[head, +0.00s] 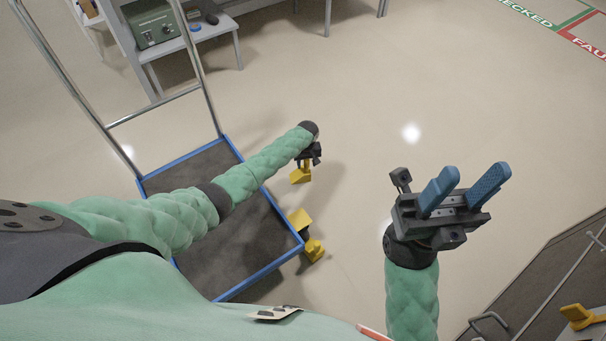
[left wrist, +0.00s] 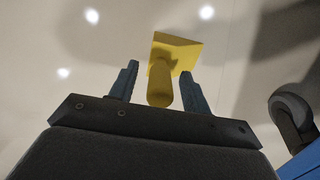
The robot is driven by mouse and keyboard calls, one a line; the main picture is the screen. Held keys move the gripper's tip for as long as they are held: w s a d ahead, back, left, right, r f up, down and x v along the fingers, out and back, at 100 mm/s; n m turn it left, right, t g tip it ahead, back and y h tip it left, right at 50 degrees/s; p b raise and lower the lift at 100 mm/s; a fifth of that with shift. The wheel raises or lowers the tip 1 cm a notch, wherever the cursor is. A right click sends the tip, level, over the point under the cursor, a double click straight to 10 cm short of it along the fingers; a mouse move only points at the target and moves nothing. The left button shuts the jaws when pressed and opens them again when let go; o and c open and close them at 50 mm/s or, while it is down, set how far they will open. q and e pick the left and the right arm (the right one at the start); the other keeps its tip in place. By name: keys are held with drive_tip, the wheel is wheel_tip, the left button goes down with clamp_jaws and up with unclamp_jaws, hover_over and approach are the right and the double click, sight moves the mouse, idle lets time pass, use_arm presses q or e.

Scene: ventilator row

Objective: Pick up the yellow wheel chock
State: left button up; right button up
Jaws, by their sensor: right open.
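A yellow wheel chock (head: 300,175), a wedge with an upright handle, is just below my left gripper (head: 310,161) beyond the cart's right side. In the left wrist view the chock (left wrist: 178,48) has its handle between the two blue fingers of my left gripper (left wrist: 162,78). A gap shows on each side of the handle, so the fingers are open around it, not closed on it. The head view hides most of these fingers behind the wrist. My right gripper (head: 475,172) is open and empty at the right, over bare floor.
A blue-edged platform cart (head: 262,292) with a tall metal handle stands under my left arm. More yellow pieces (head: 300,219) (head: 315,250) are at its right edge. A bench (head: 210,33) with a green device is behind. A grey unit (head: 545,290) fills the lower right. The middle floor is clear.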

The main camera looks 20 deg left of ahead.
use_arm(q)
clamp_jaws()
drive_tip(key=shift+r, duration=0.15)
